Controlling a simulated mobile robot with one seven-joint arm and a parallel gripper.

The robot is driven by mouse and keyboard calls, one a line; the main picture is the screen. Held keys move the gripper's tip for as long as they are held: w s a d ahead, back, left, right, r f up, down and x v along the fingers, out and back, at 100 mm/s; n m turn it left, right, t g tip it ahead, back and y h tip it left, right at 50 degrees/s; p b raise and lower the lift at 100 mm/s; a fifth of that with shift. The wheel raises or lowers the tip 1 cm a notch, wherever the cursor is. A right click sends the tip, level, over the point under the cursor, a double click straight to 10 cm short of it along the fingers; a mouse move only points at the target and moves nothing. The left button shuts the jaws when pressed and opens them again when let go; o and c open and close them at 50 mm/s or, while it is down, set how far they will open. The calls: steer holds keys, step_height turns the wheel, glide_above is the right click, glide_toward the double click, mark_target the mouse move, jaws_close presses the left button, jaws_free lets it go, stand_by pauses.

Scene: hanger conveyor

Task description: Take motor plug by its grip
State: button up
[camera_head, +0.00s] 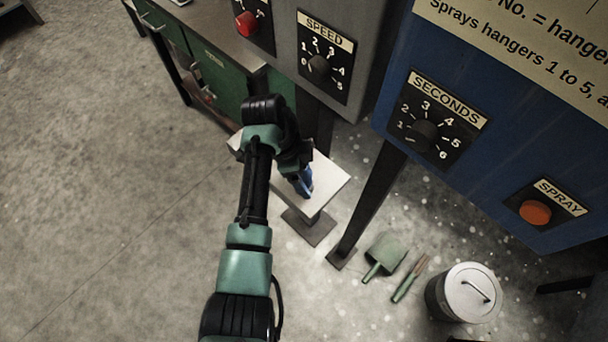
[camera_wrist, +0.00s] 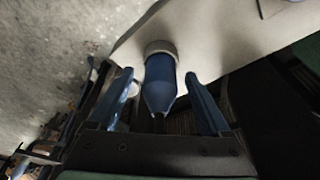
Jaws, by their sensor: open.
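The motor plug (camera_wrist: 160,82) shows in the wrist view as a blue tapered body with a grey collar at its far end, by the pale plate of a small stand (camera_wrist: 215,35). My gripper (camera_wrist: 158,76) is open, with one blue finger on each side of the plug. Gaps show between the fingers and the plug's body. In the head view my gripper (camera_head: 303,183) points down over the pale top of the stand (camera_head: 325,187). My arm and gripper hide most of the plug there.
A grey panel with a SPEED dial (camera_head: 320,67) and a blue cabinet with a SECONDS dial (camera_head: 425,136) and an orange SPRAY button (camera_head: 535,212) stand close behind. A dustpan (camera_head: 385,254), a brush (camera_head: 410,279) and a lidded bin (camera_head: 465,293) are on the floor. Floor at left is clear.

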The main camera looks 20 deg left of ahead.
steer(key=shift+c, duration=0.2)
jaws_close()
step_height(320, 180, up, 10)
steer(key=shift+r+p, duration=0.1)
steer(key=shift+p, duration=0.35)
stand_by(0.3)
